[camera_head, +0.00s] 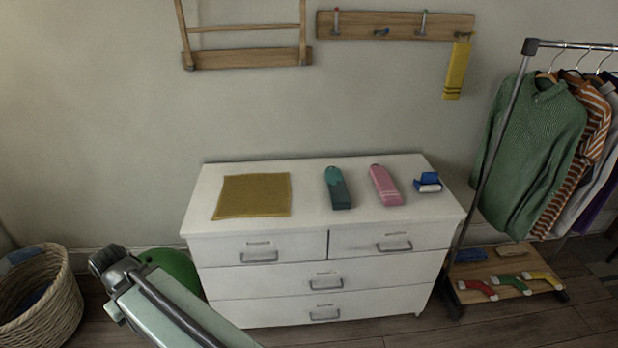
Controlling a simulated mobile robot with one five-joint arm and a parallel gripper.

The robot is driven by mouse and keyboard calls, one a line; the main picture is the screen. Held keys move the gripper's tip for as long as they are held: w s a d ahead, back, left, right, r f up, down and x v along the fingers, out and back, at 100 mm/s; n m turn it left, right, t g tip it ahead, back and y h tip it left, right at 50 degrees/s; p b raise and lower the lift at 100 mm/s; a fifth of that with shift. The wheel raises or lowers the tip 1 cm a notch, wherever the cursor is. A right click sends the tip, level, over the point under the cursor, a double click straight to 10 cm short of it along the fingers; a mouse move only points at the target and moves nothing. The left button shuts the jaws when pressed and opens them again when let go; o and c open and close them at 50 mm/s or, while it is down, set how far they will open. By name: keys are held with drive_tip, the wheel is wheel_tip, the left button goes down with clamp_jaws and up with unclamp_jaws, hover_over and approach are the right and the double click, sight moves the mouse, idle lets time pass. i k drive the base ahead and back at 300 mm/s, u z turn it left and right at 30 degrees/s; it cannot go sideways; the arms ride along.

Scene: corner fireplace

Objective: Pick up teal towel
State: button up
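The teal towel (341,196) lies on the white dresser top, folded into a narrow strip with its long side running front to back. It sits between the mustard cloth on the left and a pink folded towel (385,185) on the right, apart from both. Part of my arm shows at the lower left, in front of the dresser's left side and well away from the teal towel. My gripper itself is not clearly seen.
The white dresser (310,220) also bears the mustard cloth (252,196) and a small blue-and-white item (427,182). A wicker basket (60,310) and a green round object (172,267) stand at left. A clothes rack (495,150) stands at right. A yellow towel (457,70) hangs above.

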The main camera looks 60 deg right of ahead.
sight(340, 198)
drive_tip(key=z, duration=0.35)
drive_tip(key=i, duration=1.45)
drive_tip(key=z, duration=1.05)
drive_tip(key=k, duration=0.8)
drive_tip(key=z, duration=0.15)
drive_tip(key=i, duration=0.95)
drive_tip(key=u, duration=0.05)
